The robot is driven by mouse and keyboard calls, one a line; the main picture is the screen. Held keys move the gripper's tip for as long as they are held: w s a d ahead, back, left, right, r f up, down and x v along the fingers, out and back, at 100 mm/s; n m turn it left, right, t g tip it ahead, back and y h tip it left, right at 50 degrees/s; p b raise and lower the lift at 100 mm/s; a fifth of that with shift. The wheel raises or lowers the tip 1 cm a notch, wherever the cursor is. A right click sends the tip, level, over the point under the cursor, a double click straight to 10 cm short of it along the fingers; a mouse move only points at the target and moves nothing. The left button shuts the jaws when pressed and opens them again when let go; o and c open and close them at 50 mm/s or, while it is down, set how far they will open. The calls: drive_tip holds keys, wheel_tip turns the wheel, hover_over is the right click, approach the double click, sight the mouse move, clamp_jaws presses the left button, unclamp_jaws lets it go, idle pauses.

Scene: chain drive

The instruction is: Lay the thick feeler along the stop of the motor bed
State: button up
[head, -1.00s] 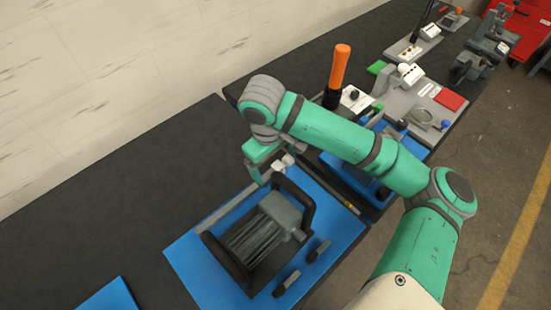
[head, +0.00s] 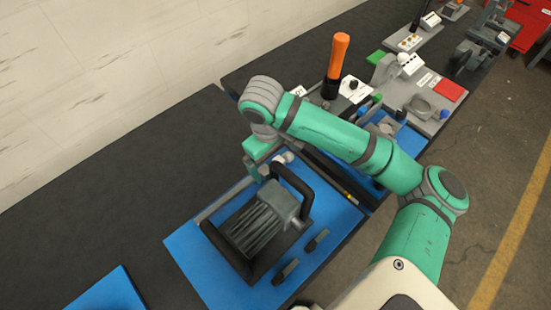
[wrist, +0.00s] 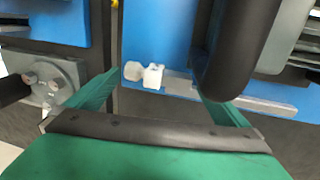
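A ribbed grey motor (head: 262,225) with a black loop handle sits in a dark frame on a blue mat (head: 185,250). A grey bar, seemingly the stop, runs along the mat's back edge (head: 222,202) and shows in the wrist view (wrist: 265,105). My gripper (head: 262,172) is above the bar's right end, behind the handle. In the wrist view my gripper (wrist: 157,75) is open, with small white knobs (wrist: 150,75) in view beyond its tips and nothing held. Two small dark pieces (head: 285,271) (head: 317,240) lie in front of the motor; I cannot tell whether either is the thick feeler.
The black handle (wrist: 240,45) is very close to my right finger in the wrist view. An orange-handled lever (head: 338,60) and a grey plate with a red pad (head: 447,91) stand further right.

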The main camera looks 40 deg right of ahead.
wheel_tip(320, 180, up, 11)
drive_tip(key=a, duration=0.1)
drive_tip(key=shift+s+a, duration=0.15)
drive_tip(key=shift+a, duration=0.1)
idle(0.3)
drive_tip(key=shift+f, duration=0.15)
